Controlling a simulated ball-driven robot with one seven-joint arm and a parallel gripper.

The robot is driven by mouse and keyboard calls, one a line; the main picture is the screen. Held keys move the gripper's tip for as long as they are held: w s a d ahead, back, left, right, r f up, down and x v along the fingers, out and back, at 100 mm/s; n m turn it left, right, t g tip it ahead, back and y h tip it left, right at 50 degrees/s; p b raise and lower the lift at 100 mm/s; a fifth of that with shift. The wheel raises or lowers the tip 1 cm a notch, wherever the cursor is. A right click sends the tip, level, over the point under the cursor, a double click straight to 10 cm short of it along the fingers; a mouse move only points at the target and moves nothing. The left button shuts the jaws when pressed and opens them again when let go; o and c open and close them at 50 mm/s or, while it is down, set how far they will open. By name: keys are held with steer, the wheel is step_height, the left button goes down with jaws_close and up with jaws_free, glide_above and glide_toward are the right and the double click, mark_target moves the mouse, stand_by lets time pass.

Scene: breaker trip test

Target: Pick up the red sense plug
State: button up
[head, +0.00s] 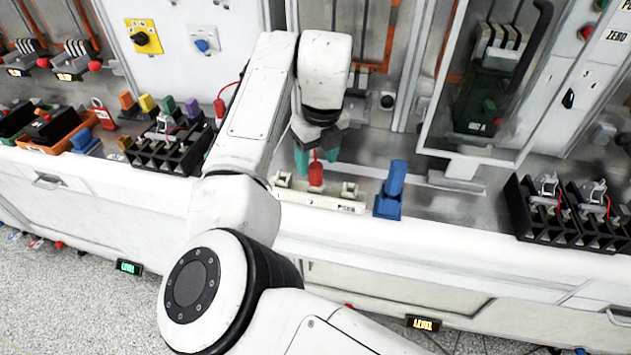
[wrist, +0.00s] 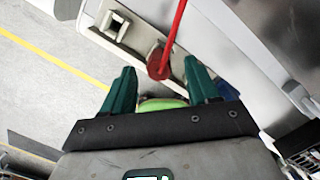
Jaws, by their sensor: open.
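The red sense plug (head: 316,174) stands upright at the middle of a pale socket strip on the bench. A red lead runs from its top. In the wrist view the red plug (wrist: 157,62) lies just beyond and between my green fingertips. My gripper (head: 317,160) points down over the plug. Its two green fingers stand apart in the wrist view (wrist: 160,78), with the plug between their lines and no contact that I can see. The pale socket strip (head: 290,196) has a square socket on either side of the plug.
A blue block-shaped holder (head: 388,200) stands close to the right end of the strip. A black rack (head: 155,155) with coloured plugs behind it is on the left. Black racks (head: 560,225) stand at the right. A metal-framed panel door (head: 425,95) rises behind.

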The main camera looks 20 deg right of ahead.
mark_target(316, 166)
steer(key=shift+a+f, duration=0.1)
steer(key=shift+f, duration=1.65)
jaws_close()
